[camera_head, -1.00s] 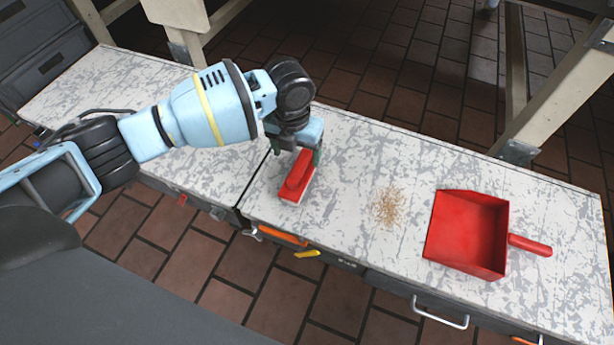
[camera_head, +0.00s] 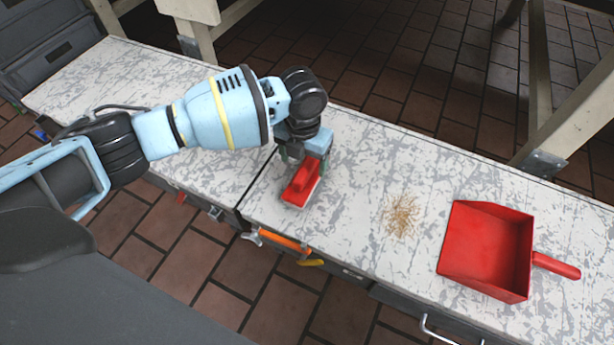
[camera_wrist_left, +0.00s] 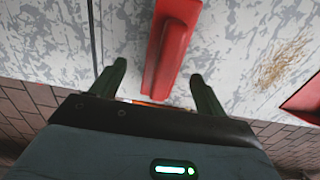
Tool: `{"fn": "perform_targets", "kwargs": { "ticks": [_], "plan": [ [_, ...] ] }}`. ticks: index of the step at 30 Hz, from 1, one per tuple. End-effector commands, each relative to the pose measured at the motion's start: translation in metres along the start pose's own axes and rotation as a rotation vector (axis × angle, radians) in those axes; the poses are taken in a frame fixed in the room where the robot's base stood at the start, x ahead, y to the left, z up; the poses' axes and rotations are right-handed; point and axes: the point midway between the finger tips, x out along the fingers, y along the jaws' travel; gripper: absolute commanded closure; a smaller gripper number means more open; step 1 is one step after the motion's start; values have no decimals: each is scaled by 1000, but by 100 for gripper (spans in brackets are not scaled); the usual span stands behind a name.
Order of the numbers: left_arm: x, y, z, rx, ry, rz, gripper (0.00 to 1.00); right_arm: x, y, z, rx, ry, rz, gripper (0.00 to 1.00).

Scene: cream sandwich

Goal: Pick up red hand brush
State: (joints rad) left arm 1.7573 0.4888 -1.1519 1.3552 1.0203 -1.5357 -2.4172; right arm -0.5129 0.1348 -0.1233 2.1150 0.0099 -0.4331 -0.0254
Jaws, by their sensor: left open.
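The red hand brush (camera_head: 301,186) lies on the white-grey worktop (camera_head: 360,170), just right of the seam between two bench sections. In the left wrist view the red brush (camera_wrist_left: 172,40) runs up from between the fingers. My left gripper (camera_head: 305,165) is over the back part of the brush, which it partly hides. In the left wrist view my left gripper (camera_wrist_left: 158,85) is open, with one green finger on each side of the brush and a gap on both sides. My right gripper is not in view.
A pile of tan crumbs (camera_head: 402,215) lies right of the brush. A red dustpan (camera_head: 487,250) sits at the right, its handle pointing right. An orange-handled hammer (camera_head: 283,241) hangs at the bench's front edge. Bare worktop lies between brush and crumbs.

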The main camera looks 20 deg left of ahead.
Motion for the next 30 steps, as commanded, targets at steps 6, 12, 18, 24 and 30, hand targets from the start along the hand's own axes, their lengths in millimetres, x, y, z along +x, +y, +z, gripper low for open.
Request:
{"fn": "perform_targets", "kwargs": {
  "ticks": [6, 12, 18, 24, 30],
  "plan": [
    [26, -5, 3, 0, 2, 0, 25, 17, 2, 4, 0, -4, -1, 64],
    [49, -6, 4, -1, 1, 0, 25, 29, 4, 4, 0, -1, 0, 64],
    [50, -6, 4, 0, 0, 0, 25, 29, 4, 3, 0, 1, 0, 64],
    [49, -7, 3, 0, 0, 0, 45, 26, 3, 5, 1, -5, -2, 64],
    [49, -7, 3, 0, 0, 0, 71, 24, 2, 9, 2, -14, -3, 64]
  ]
}}
